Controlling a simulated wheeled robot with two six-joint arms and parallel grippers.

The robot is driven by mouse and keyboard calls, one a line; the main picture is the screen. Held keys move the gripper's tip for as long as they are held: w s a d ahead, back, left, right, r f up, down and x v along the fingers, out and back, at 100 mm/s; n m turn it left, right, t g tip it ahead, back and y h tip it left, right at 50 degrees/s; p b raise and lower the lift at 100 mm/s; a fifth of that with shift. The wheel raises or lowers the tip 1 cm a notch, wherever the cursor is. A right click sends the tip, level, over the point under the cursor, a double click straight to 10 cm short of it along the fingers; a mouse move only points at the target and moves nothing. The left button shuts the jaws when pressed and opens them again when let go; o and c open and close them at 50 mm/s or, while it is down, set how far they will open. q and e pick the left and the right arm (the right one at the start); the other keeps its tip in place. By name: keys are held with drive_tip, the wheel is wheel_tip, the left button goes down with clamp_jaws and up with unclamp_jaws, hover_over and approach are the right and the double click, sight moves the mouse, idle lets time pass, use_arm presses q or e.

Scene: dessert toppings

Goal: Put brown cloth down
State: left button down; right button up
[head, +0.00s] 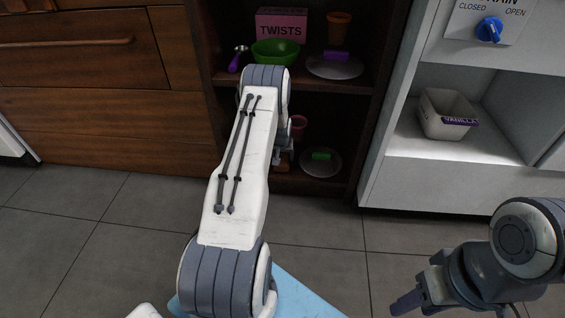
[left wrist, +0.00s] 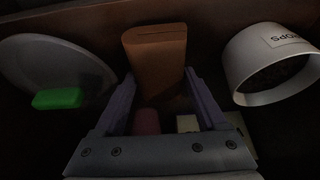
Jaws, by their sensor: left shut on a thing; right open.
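A brown folded cloth (left wrist: 155,58) sits between the two purple fingers of my left gripper (left wrist: 160,80) in the left wrist view. The gripper is shut on it. In the head view, my left gripper (head: 284,160) reaches into the lower shelf of the dark wooden cabinet. Only a little of the brown cloth (head: 281,168) shows there, near the shelf floor; whether it touches the floor I cannot tell. My right gripper (head: 412,301) is open and empty above the floor at the lower right.
Beside the cloth lie a round lid with a green handle (head: 321,156) and a pink cup (head: 298,127). A white labelled container (left wrist: 268,68) shows in the left wrist view. The upper shelf holds a green bowl (head: 274,52) and a pink box (head: 281,25). A vanilla bin (head: 446,114) stands at right.

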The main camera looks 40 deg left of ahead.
use_arm(q)
drive_tip(key=shift+f, duration=0.75)
drive_tip(key=shift+r, duration=0.15)
use_arm(e)
drive_tip(key=shift+f, duration=0.5)
drive_tip(key=shift+f, duration=0.1)
use_arm(q)
unclamp_jaws()
drive_tip(key=shift+f, duration=0.2)
drive_tip(key=shift+r, duration=0.15)
